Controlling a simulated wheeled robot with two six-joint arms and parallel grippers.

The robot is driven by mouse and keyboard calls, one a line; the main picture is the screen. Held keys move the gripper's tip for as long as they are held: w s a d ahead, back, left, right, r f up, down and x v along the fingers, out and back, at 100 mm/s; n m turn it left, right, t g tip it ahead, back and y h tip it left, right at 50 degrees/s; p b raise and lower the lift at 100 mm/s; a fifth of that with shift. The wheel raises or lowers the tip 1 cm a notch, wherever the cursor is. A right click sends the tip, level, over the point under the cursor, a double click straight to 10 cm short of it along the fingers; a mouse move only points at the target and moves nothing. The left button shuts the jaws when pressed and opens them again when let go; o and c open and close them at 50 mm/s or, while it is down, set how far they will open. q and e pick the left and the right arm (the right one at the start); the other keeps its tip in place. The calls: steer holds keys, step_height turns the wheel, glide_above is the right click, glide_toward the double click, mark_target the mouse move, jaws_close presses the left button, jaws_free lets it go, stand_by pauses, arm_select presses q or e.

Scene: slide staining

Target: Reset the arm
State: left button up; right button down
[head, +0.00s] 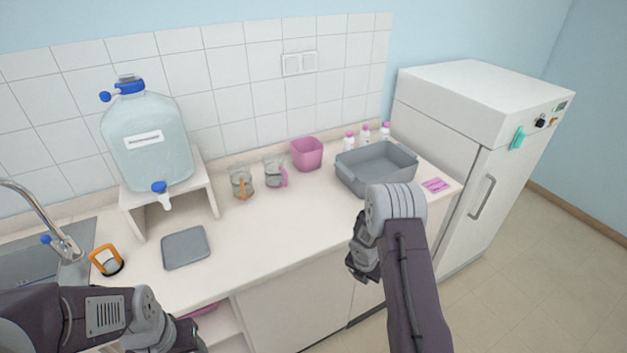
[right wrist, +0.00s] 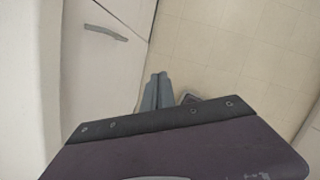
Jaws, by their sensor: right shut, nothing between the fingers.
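My right arm comes in from the lower right in the head view. Its gripper (head: 360,266) hangs low in front of the counter's front edge, left of the forearm. It is shut and holds nothing. The right wrist view shows mostly my own purple arm cover, with the floor and a cabinet front beyond. My left arm comes in at the lower left. Its gripper (head: 190,338) is partly in view at the bottom edge, near the open shelf under the counter; its fingers are not clear.
The counter (head: 285,225) holds a grey basin (head: 350,182), a pink bin (head: 307,154), two beakers with clips (head: 242,182) (head: 275,172), a grey flat tray (head: 186,248) and a large water jug (head: 148,140). A white cabinet (head: 455,140) stands right. Floor is clear there.

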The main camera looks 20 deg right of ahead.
steer(key=w+a+r+t, duration=0.25)
steer(key=w+r, duration=0.25)
steer(key=r, duration=0.3)
steer(key=s+a+r+m, duration=0.3)
steer(key=s+a+r, duration=0.15)
steer(key=r, duration=0.45)
steer(key=s+a+m+g+y, duration=0.1)
steer(key=s+a+m, duration=0.2)
steer(key=s+m, duration=0.6)
steer(key=s+a+m+g+y, duration=0.1)
steer(key=s+a+m, duration=0.3)
steer(key=s+m, duration=0.4)
steer(key=m+g, duration=0.1)
steer(key=m, duration=0.5)
steer(key=shift+s+r, duration=0.35)
steer(key=shift+s, duration=0.05)
